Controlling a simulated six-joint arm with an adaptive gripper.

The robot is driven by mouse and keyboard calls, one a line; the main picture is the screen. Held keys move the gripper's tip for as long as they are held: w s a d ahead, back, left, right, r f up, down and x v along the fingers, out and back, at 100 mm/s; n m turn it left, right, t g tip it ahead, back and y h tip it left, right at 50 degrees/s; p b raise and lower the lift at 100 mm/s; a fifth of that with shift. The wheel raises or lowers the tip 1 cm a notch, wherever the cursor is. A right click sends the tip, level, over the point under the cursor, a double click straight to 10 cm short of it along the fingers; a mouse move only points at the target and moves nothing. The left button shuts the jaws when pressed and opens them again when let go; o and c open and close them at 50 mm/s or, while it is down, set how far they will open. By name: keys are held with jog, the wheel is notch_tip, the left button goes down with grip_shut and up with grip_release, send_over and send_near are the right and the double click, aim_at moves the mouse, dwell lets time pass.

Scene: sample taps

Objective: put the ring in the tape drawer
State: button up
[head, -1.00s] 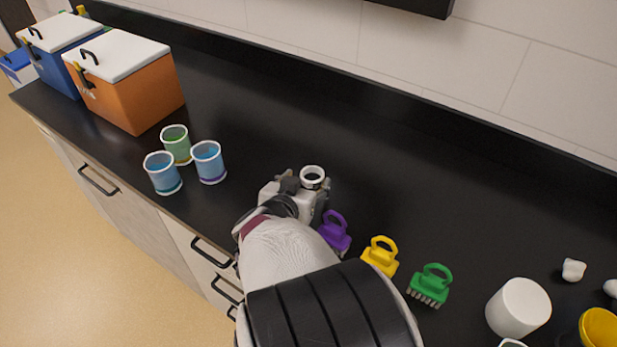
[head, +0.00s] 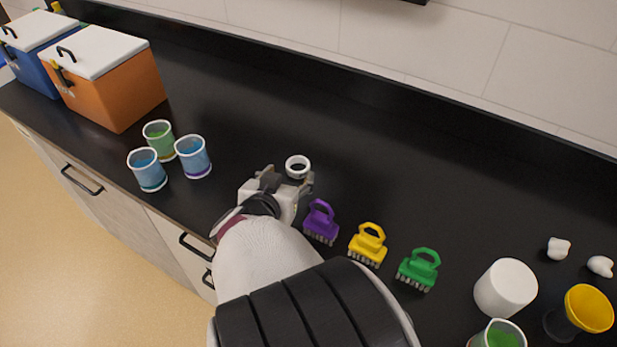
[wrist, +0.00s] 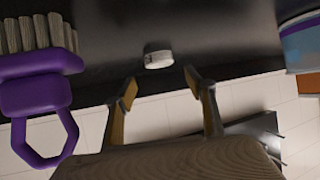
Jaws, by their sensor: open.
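The ring is a small white band (head: 298,176) on the black counter, behind the purple brush. My gripper (head: 290,181) is open and empty close to the ring, on its front side. In the wrist view the ring (wrist: 158,59) shows just beyond the two open fingertips (wrist: 160,82), roughly centred between them and apart from both. Drawers with black handles (head: 197,247) are in the pale cabinet front below the counter, partly hidden by my arm. I cannot tell which one is the tape drawer.
Purple (head: 320,228), yellow (head: 368,250) and green (head: 418,272) brushes stand to the right of my gripper. Three cups (head: 148,178) and an orange cooler (head: 115,95) stand to the left. A white cylinder (head: 505,290) is at the right. The counter behind the ring is clear.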

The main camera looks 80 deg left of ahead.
jog(key=w+d+r+m, duration=0.1)
jog(key=w+r, duration=0.2)
jog(key=w, duration=0.2)
jog(key=w+d+r, duration=0.2)
jog(key=w+r, duration=0.2)
jog(key=w, duration=0.2)
jog(key=w+d+r+m+h, duration=0.1)
jog(key=w+d+r, duration=0.4)
jog(key=w+d, duration=0.3)
jog(key=w+d+r+m, duration=0.1)
jog(key=w+d+r, duration=0.4)
jog(key=w+d, duration=0.35)
jog(key=w+d+r+m+h, duration=0.1)
jog(key=w+d+m+h, duration=0.1)
jog(key=d, duration=1.4)
jog(key=w+d+r+m+h, duration=0.1)
jog(key=w+d+m+h, duration=0.1)
jog(key=d, duration=1.4)
jog(key=s+d+f+m+h, duration=0.2)
jog(key=s+d, duration=0.3)
jog(key=d, duration=0.5)
jog(key=s+d+f+m+h, duration=0.2)
jog(key=s+d, duration=0.4)
jog(key=d, duration=0.5)
jog(key=shift+s+f+m+h, duration=0.15)
jog(key=shift+s+m+h, duration=0.1)
jog(key=shift+m+h, duration=0.55)
